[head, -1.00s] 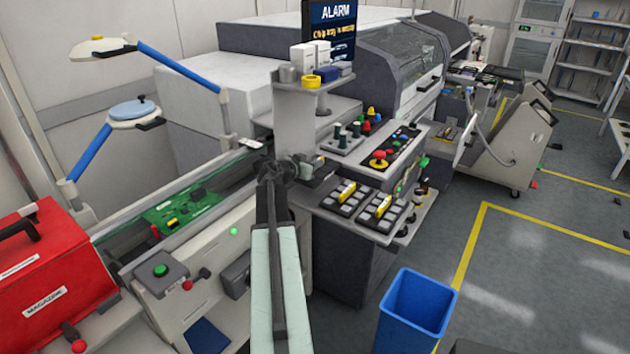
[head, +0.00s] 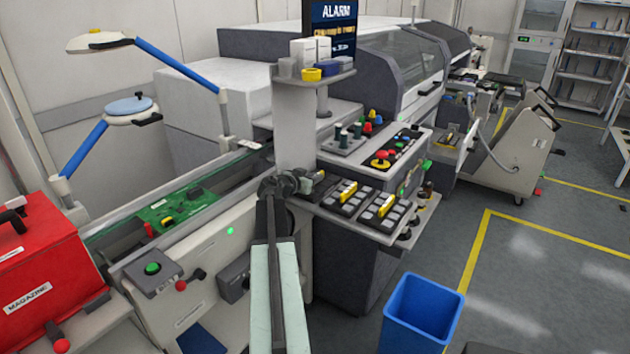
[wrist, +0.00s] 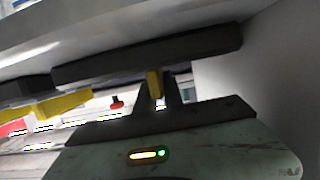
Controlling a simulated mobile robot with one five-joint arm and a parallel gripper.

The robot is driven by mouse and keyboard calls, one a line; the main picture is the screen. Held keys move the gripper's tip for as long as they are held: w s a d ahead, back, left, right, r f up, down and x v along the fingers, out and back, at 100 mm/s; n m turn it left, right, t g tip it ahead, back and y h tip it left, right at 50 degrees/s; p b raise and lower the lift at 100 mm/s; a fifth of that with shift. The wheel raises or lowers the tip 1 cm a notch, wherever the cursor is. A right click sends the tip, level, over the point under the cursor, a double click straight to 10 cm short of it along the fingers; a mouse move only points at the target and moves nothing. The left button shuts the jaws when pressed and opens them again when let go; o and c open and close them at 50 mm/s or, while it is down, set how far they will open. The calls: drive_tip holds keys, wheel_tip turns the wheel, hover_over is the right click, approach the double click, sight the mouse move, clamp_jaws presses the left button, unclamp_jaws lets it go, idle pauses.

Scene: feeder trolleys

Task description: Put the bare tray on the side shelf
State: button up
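My gripper (wrist: 160,92) is shut on the yellow grip of a dark tray in the wrist view. This bare tray (wrist: 150,58) spans the upper middle there, its dark edge facing me. In the head view my gripper (head: 300,186) is beside the grey column, and the bare tray (head: 320,184) shows just right of it, with no white blocks visible on it. Two trays with white blocks and yellow grips, one left (head: 342,203) and one right (head: 386,211), lie on the pale ledge (head: 360,231). I cannot tell whether the bare tray touches the ledge.
The column carries a small upper shelf (head: 318,78) with yellow and blue rolls and pale containers. A button panel (head: 395,148) is behind the trays. A blue bin (head: 422,310) stands on the floor. A red magazine box (head: 38,255) is at left. Floor at right is mostly clear.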

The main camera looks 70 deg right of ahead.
drive_tip(key=o, duration=0.4)
drive_tip(key=shift+r, duration=0.15)
drive_tip(key=p+v, duration=0.4)
drive_tip(key=v, duration=0.7)
drive_tip(key=shift+a+r, duration=0.2)
drive_tip(key=shift+w+a, duration=0.1)
drive_tip(key=shift+a, duration=0.15)
